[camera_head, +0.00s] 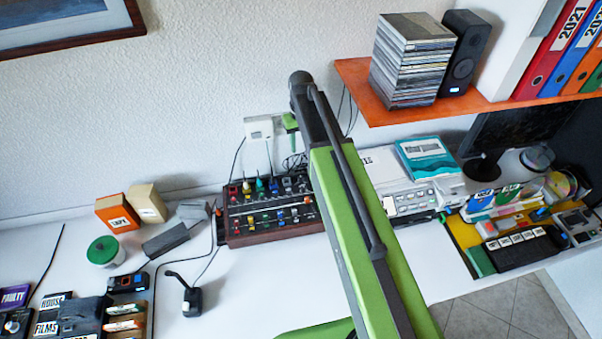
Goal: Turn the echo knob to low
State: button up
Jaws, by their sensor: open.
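A dark mixer-like unit with wooden sides (275,241) stands on the white desk against the wall. Its panel carries several small coloured knobs, among them red, green, blue, yellow and orange ones. The labels are too small to read, so I cannot tell which knob is echo or how it is set. My green and dark grey arm (362,215) rises from the bottom right across the view. It passes in front of the unit's right end and hides what lies behind. I cannot make out my gripper or its fingertips.
An orange shelf (352,84) with a disc stack (408,62) and speaker (464,52) overhangs the right side. Cables and a small black microphone (186,296) lie left of the unit. Desk space in front of the unit is clear.

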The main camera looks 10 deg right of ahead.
aim_at(301, 178)
notch_tip(301, 178, down, 18)
jog(key=b, duration=1.7)
jog(key=shift+r, duration=0.4)
grip_shut()
